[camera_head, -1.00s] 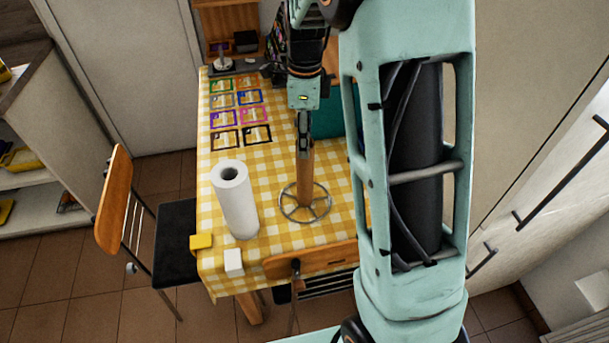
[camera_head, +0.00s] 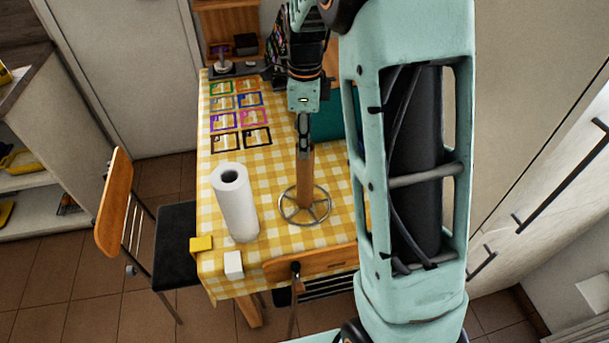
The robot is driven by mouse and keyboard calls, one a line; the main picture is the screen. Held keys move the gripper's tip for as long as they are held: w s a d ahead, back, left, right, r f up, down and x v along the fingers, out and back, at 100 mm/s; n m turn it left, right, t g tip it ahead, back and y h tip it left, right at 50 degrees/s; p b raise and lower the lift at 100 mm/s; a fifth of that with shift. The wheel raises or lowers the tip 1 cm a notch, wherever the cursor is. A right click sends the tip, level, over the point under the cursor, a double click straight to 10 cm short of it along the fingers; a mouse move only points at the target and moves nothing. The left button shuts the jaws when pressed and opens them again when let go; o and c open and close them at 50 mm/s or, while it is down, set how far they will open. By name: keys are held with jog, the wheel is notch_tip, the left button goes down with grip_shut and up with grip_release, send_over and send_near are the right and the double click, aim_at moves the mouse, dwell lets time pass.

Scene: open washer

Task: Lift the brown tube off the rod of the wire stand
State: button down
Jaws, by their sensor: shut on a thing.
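The brown tube (camera_head: 305,182) stands upright over the round base of the wire stand (camera_head: 291,217) on the checked tablecloth. The stand's rod is hidden, so I cannot see how far the tube sits on it. The tube's lower end is at or very close to the base ring. My gripper (camera_head: 304,146) comes down from above and is shut on the top of the tube. The fingertips partly cover the tube's upper end.
A white paper roll (camera_head: 238,205) stands left of the wire stand. A yellow block (camera_head: 201,244) and a white block (camera_head: 233,265) are at the table's front left. Several coloured frames (camera_head: 240,118) lie farther back. A wooden chair back (camera_head: 320,260) is at the front edge.

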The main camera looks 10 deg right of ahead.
jog(key=shift+r, duration=0.15)
jog(key=shift+r+p, duration=0.35)
jog(key=shift+p, duration=0.1)
jog(key=shift+r, duration=0.2)
jog(key=shift+r+p, duration=4.9)
jog(key=shift+r, duration=0.9)
notch_tip(320, 180, up, 20)
jog(key=shift+p, duration=0.3)
jog(key=shift+f, duration=0.1)
